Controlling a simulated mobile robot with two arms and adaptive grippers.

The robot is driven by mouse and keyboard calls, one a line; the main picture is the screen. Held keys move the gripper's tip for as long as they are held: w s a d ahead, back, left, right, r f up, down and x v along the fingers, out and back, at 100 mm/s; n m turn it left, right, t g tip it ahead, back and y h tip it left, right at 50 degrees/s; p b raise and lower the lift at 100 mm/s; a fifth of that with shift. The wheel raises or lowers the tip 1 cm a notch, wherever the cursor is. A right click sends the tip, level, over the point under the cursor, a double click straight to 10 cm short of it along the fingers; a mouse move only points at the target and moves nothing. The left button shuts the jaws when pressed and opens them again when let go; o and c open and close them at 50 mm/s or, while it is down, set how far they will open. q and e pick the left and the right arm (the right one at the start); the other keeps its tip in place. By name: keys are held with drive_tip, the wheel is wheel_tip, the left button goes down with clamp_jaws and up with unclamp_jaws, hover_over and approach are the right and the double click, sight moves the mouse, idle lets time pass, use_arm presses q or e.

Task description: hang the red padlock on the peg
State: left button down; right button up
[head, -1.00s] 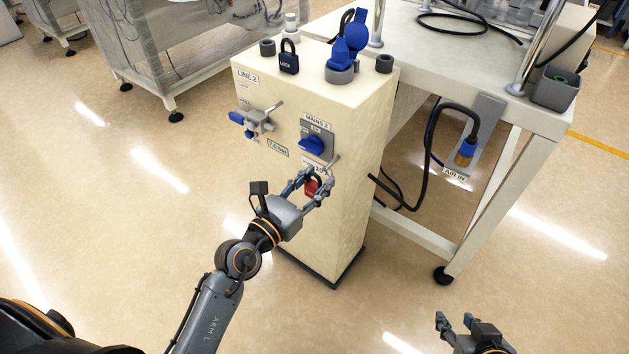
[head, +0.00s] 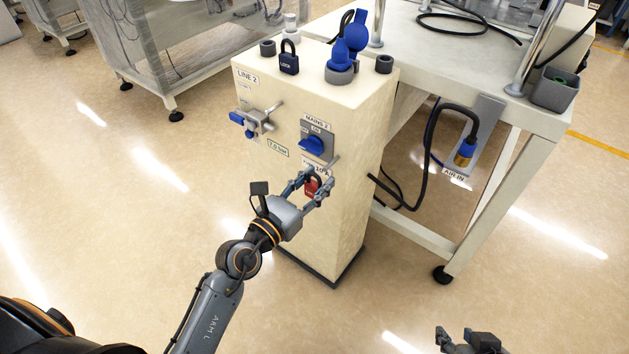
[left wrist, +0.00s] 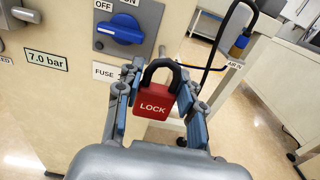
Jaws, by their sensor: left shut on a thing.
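The red padlock (head: 312,187) with a black shackle is held between the fingers of my left gripper (head: 311,190), in front of the cream cabinet. In the left wrist view the padlock (left wrist: 154,104) hangs upright between the two fingers, shackle up, "LOCK" facing me. The peg (head: 333,161) sticks out of the cabinet front below the blue MAINS 2 switch, close above the padlock. In the left wrist view a small grey part, perhaps the peg, shows just above the shackle. I cannot tell whether they touch. My right gripper (head: 455,337) is open and empty at the bottom edge.
The cabinet front (head: 285,180) carries the blue MAINS 2 switch (head: 312,145) and a blue-handled valve (head: 252,121). A white bench (head: 500,100) with a hanging black hose is to the right. The floor in front is clear.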

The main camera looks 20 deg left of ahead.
use_arm(q)
drive_tip(key=shift+w, duration=0.1)
idle(0.6)
drive_tip(key=shift+w+d, duration=0.1)
drive_tip(key=shift+w, duration=0.1)
use_arm(e)
drive_tip(key=shift+s+f, duration=0.1)
drive_tip(key=shift+s, duration=0.15)
use_arm(q)
drive_tip(key=shift+w+d, duration=0.1)
drive_tip(key=shift+w, duration=0.25)
use_arm(e)
drive_tip(key=shift+s+d+f+g, duration=0.2)
drive_tip(key=shift+s+d+g, duration=0.05)
drive_tip(key=shift+s+g, duration=0.15)
use_arm(q)
drive_tip(key=shift+w+d, duration=0.1)
drive_tip(key=shift+w, duration=0.05)
use_arm(e)
drive_tip(key=shift+s+d+f, duration=0.1)
drive_tip(key=shift+s, duration=0.15)
use_arm(q)
drive_tip(key=shift+w+d+p, duration=0.1)
drive_tip(key=shift+w+p, duration=0.2)
drive_tip(key=shift+w, duration=0.05)
use_arm(e)
drive_tip(key=shift+s+d+f+g, duration=0.1)
drive_tip(key=shift+s+f+g, duration=0.05)
drive_tip(key=shift+s+g, duration=0.3)
